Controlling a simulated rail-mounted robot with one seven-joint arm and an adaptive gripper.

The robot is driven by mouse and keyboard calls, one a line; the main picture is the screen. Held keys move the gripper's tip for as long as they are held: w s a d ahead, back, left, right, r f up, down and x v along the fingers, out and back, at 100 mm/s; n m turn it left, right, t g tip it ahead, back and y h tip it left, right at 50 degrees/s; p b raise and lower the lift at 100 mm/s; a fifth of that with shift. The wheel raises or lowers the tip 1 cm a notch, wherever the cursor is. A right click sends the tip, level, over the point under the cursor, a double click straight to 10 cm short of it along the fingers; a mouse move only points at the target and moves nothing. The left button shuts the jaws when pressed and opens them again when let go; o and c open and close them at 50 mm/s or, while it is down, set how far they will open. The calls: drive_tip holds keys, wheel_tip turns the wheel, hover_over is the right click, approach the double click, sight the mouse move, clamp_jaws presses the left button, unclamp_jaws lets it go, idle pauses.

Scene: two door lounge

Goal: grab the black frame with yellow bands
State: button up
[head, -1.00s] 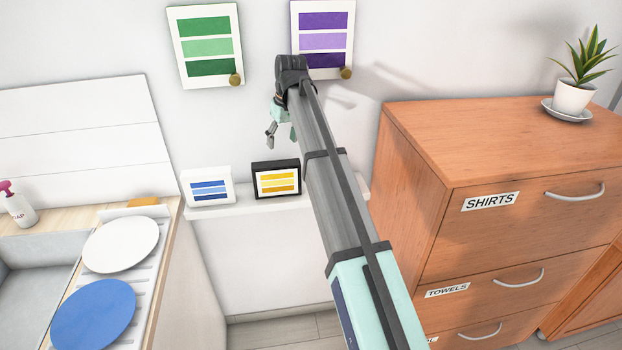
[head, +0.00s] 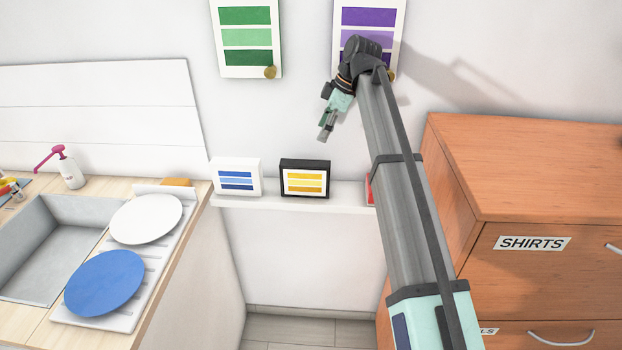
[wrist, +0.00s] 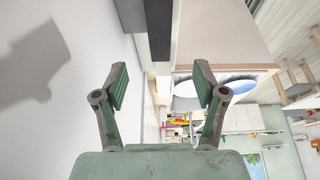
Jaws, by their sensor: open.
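The black frame with yellow bands (head: 305,178) stands upright on a narrow white wall shelf (head: 345,196) in the head view. A white frame with blue bands (head: 236,177) stands just left of it. My gripper (head: 325,133) is open and empty, above the shelf and a little right of and higher than the black frame, apart from it. In the wrist view my gripper (wrist: 160,88) shows its two fingers spread with nothing between them. I cannot make out the yellow bands in the wrist view.
A red item (head: 370,190) on the shelf is partly hidden behind my arm. Green-banded (head: 246,38) and purple-banded (head: 372,20) pictures hang above. A wooden cabinet (head: 455,190) stands right; a counter with plates (head: 105,283) and sink (head: 50,240) is left.

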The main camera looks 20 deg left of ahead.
drive_tip(key=p, duration=0.3)
approach(302, 173)
drive_tip(key=f, duration=0.1)
drive_tip(key=w+a+f, duration=0.1)
drive_tip(key=f, duration=0.1)
drive_tip(key=a+f, duration=0.1)
drive_tip(key=f, duration=0.1)
drive_tip(key=shift+w+a+f, duration=0.1)
drive_tip(key=shift+w+f, duration=0.05)
drive_tip(key=shift+w, duration=0.05)
drive_tip(key=shift+p+x, duration=1)
drive_tip(key=shift+x, duration=1.35)
drive_tip(key=shift+a+f, duration=0.15)
drive_tip(key=shift+a, duration=0.05)
drive_tip(key=shift+f, duration=0.25)
drive_tip(key=shift+s, duration=0.1)
clamp_jaws()
